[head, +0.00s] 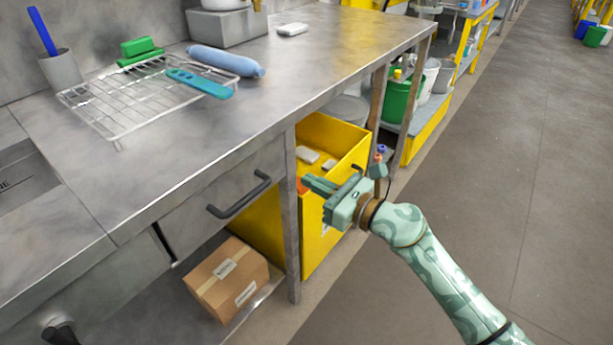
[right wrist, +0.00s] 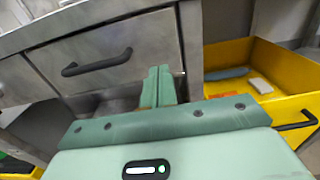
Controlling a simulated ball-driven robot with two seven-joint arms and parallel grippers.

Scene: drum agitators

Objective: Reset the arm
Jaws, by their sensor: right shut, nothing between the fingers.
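My right gripper (head: 318,186) is green and shut, with nothing held. In the head view it hangs in the air in front of the yellow bin (head: 262,228), below the metal counter's edge. In the right wrist view its two fingers (right wrist: 158,86) lie together, pointing toward the drawer front (right wrist: 100,68) and the counter leg. The fingers appear apart from the drawer and bin. My right arm reaches in from the lower right of the head view. My left gripper is not in view.
The metal counter (head: 200,140) holds a wire rack (head: 110,115), a blue bottle (head: 226,61), a teal tool (head: 200,83) and a grey cup (head: 62,72). A drawer handle (head: 240,196) juts out below. A cardboard box (head: 228,280) sits underneath. The floor (head: 500,180) at right is clear.

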